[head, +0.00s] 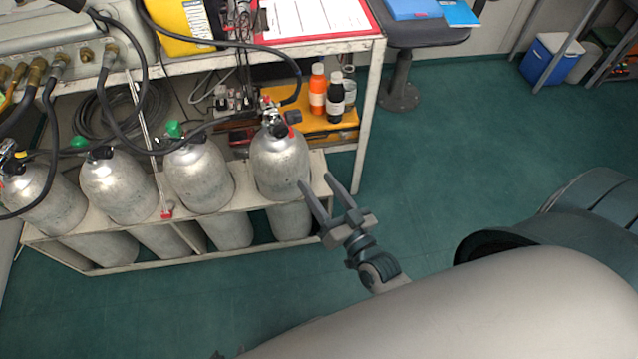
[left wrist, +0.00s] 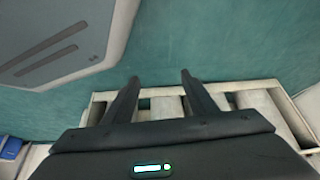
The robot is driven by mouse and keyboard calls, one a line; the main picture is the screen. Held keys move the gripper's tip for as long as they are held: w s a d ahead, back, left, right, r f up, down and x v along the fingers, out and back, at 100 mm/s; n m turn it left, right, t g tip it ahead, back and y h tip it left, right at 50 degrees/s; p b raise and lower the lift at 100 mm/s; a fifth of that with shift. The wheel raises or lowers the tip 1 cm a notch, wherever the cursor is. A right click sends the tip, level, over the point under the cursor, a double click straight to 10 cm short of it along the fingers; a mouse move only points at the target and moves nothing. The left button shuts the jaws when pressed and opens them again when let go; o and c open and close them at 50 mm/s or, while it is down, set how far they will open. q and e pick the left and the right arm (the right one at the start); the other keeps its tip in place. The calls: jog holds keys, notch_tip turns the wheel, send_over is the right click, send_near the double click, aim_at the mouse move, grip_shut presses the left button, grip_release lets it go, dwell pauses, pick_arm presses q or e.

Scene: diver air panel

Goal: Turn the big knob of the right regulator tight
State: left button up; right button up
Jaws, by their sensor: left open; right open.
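How tight the knob is cannot be told. My right gripper (head: 314,178) is open and empty, below and right of the regulator, its fingers pointing up-left beside the rightmost cylinder in the picture. My left gripper (left wrist: 160,77) is open and empty in the left wrist view, over green floor. In the head view only a small dark bit shows at the bottom edge, probably its tip.
A pale rack (head: 323,180) holds the cylinders; it also shows in the left wrist view (left wrist: 105,96). Black hoses hang around the cylinder tops. Orange (head: 317,90) and black (head: 336,95) bottles stand behind right.

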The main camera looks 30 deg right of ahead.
aim_at(282, 134)
jog(key=w+a+f+n+g+y+b, duration=0.1)
jog(key=a+f+n+g+b, duration=0.15)
jog(key=a+n, duration=0.45)
jog(key=a+f+n+g+y+b, duration=0.1)
jog(key=a+f+n+g+y, duration=0.2)
jog(key=n, duration=0.8)
pick_arm(q)
notch_tip(282, 134, up, 6)
jog(key=a+g+b, duration=0.2)
jog(key=b, duration=0.1)
jog(key=shift+s+a+f+g+y+b, duration=0.15)
jog(key=shift+s+a+g+y+b, duration=0.15)
jog(key=shift+s+a+y+b, duration=0.1)
pick_arm(e)
jog(key=w+d+r+n+t+h, duration=0.1)
jog(key=d+r+n+t+h, duration=0.4)
jog(key=n, duration=0.6)
jog(key=d+r+h, duration=0.1)
jog(key=h, duration=0.1)
jog(key=shift+r+h, duration=0.2)
jog(key=shift+h, duration=0.2)
jog(key=shift+w, duration=0.15)
